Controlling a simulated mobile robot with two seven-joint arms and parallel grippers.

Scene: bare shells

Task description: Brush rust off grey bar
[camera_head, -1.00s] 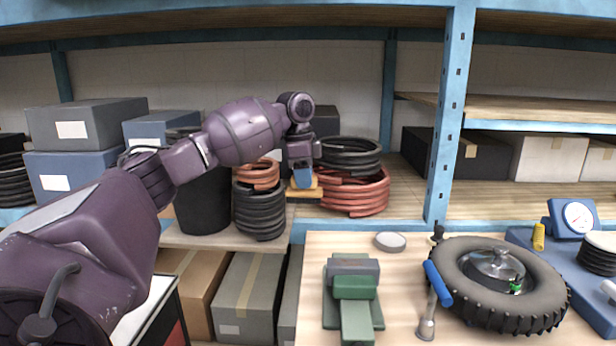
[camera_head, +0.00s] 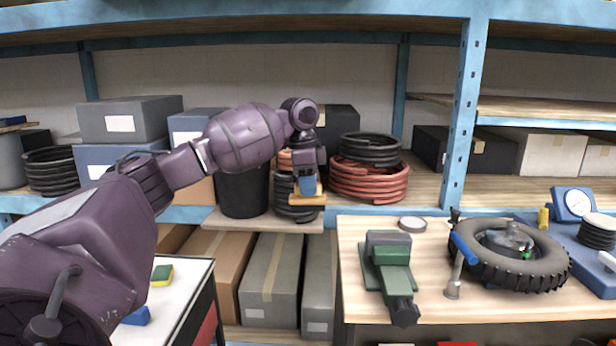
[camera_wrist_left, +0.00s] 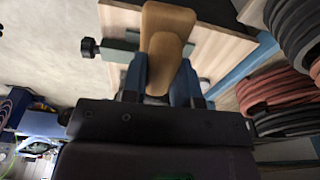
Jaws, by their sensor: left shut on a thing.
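My left gripper (camera_head: 308,184) is shut on a wooden-handled tool, probably the brush (camera_head: 308,199), in front of the hose coils. In the left wrist view the rounded wooden piece (camera_wrist_left: 166,28) sits between my blue fingers (camera_wrist_left: 163,70); bristles cannot be made out. A green vise (camera_head: 388,268) stands on the wooden workbench, right of and below the gripper, apart from it. A grey block (camera_head: 388,239) shows at the top of the vise; I cannot tell whether it is the grey bar or a jaw. No rust can be made out. My right gripper is not in view.
The workbench (camera_head: 355,228) also holds a tyre (camera_head: 515,265), a round tin (camera_head: 412,224) and a blue gauge (camera_head: 573,204). Red coils (camera_head: 368,182) and a black bin (camera_head: 243,194) stand near the gripper. A white-topped cart (camera_head: 178,298) with a sponge (camera_head: 161,275) is at lower left.

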